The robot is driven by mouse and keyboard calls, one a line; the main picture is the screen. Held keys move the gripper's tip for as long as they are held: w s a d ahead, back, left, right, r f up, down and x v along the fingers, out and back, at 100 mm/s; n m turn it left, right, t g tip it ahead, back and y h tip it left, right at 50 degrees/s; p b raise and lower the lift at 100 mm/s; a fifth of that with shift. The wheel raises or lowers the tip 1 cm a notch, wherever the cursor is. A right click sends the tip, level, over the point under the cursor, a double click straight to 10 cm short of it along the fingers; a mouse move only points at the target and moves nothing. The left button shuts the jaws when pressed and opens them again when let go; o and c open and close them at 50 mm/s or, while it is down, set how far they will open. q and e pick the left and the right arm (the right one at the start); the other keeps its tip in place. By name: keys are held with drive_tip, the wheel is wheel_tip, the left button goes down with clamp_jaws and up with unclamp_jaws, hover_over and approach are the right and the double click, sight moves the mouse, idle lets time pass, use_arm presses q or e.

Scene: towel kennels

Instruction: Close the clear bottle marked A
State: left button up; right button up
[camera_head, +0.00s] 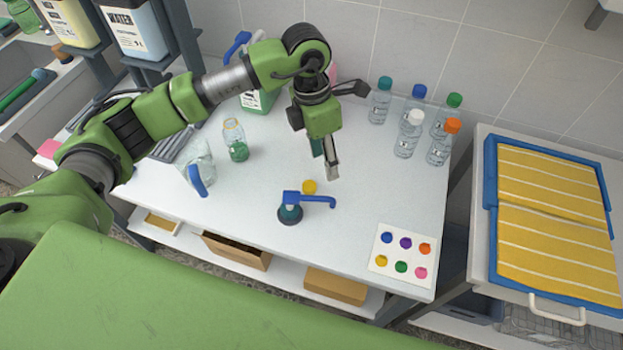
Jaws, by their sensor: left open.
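A clear bottle (235,139) with green liquid in its lower part stands upright and uncapped on the white table. No letter A is readable on it, so I cannot tell if it is the marked one. A small yellow cap (309,186) lies on the table to its right. My left gripper (327,162) points down above the table, open and empty, just above and right of the yellow cap in the picture. My right gripper is out of view.
A blue-handled pump top (291,212) stands just in front of the cap. A clear spray bottle (197,172) is at left. Several capped bottles (408,134) stand at the back right. A card with coloured dots (402,256) lies front right. The table's middle right is clear.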

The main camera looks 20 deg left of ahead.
use_arm(q)
drive_tip(key=shift+y, duration=0.9)
drive_tip(key=a, duration=0.1)
drive_tip(key=w+a, duration=0.1)
drive_tip(key=a, duration=0.1)
drive_tip(key=a+r, duration=0.1)
drive_tip(key=shift+w+a, duration=0.25)
drive_tip(key=p, duration=0.2)
hover_over(309, 185)
drive_tip(key=f, duration=0.8)
drive_tip(key=shift+a+f, duration=0.2)
drive_tip(key=shift+f, duration=0.15)
drive_tip(key=shift+d+f+p, duration=0.1)
drive_tip(key=shift+f+p, duration=0.25)
drive_tip(key=f, duration=0.2)
drive_tip(key=f+p, duration=0.1)
drive_tip(key=shift+s+d+f, duration=0.1)
drive_tip(key=shift+d+f, duration=0.1)
drive_tip(key=shift+f, duration=0.55)
